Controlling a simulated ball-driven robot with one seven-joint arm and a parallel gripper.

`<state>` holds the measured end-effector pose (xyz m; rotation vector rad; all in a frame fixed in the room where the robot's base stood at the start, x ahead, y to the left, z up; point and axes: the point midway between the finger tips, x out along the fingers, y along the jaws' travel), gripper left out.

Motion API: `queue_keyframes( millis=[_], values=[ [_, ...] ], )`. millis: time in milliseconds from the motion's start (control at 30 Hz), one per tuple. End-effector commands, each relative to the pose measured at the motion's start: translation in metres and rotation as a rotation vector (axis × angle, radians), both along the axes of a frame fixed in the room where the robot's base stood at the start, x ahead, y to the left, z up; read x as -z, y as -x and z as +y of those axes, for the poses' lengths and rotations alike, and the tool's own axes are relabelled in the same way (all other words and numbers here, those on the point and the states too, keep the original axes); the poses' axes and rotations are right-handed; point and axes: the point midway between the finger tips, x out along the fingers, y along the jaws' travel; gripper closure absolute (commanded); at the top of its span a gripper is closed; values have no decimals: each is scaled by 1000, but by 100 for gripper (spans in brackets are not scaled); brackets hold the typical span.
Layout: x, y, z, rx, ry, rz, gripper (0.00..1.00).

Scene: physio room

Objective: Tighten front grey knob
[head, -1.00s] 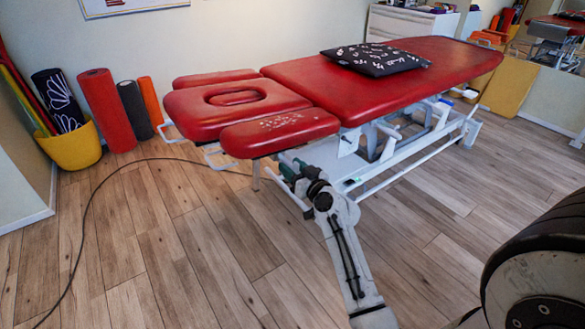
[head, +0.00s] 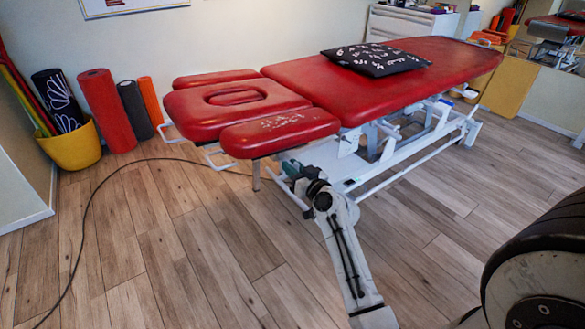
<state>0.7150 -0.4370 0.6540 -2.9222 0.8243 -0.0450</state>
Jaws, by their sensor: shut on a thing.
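A red treatment table (head: 380,90) with a white frame stands across the room, its split head end towards the left. My arm reaches up from the bottom of the picture to the near side of the table. My gripper (head: 290,170) is just below the near red armrest pad (head: 280,133), beside the white frame. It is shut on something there. The grey knob cannot be made out, as my wrist and the pad's underside cover that spot.
A patterned black cushion (head: 375,60) lies on the table. A thin white bar (head: 400,172) runs low along the table's near side. A dark cable (head: 85,235) curves over the floor. A yellow basket (head: 75,146) and rolled mats (head: 107,110) stand by the wall.

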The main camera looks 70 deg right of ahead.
Motion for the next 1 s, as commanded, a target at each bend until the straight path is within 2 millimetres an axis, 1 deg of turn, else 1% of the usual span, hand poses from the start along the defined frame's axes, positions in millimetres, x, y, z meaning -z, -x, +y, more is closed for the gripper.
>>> queue_keyframes(
  millis=[167, 367, 1000],
  values=[
    [0, 0, 0, 0, -31, -19, 100],
    [0, 0, 0, 0, -122, -74, 100],
    [-1, 1, 0, 2, -626, -382, 100]
  ],
)
